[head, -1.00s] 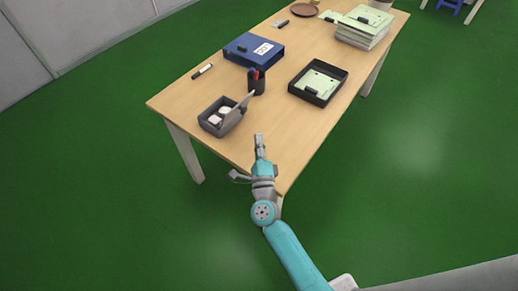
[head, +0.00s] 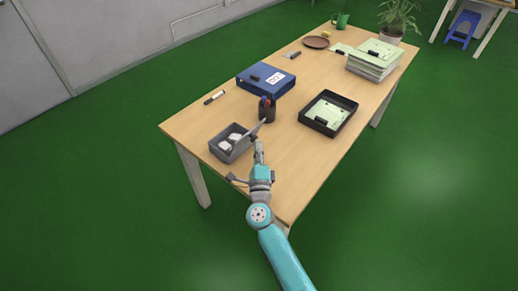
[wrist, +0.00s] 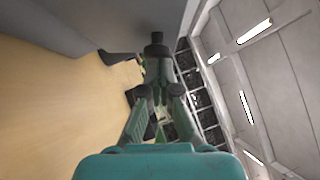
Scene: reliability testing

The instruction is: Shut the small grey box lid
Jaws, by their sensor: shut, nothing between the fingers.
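The small grey box (head: 222,152) stands near the front left edge of the table, with white items inside. Its grey lid (head: 257,131) is open and tilted up along the box's right side. My gripper (head: 259,147) is shut and empty, just right of the box. Its fingertips are very close to the lid's outer side; I cannot tell if they touch. In the wrist view my gripper (wrist: 150,98) points ahead, and a grey surface fills the upper left; I cannot tell if it is the lid.
A black pen cup (head: 267,112) stands just behind the lid. A blue binder (head: 254,84) lies behind it, and a marker (head: 214,97) lies at the left edge. A black tray (head: 341,122) with papers is to the right. The table's front right is clear.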

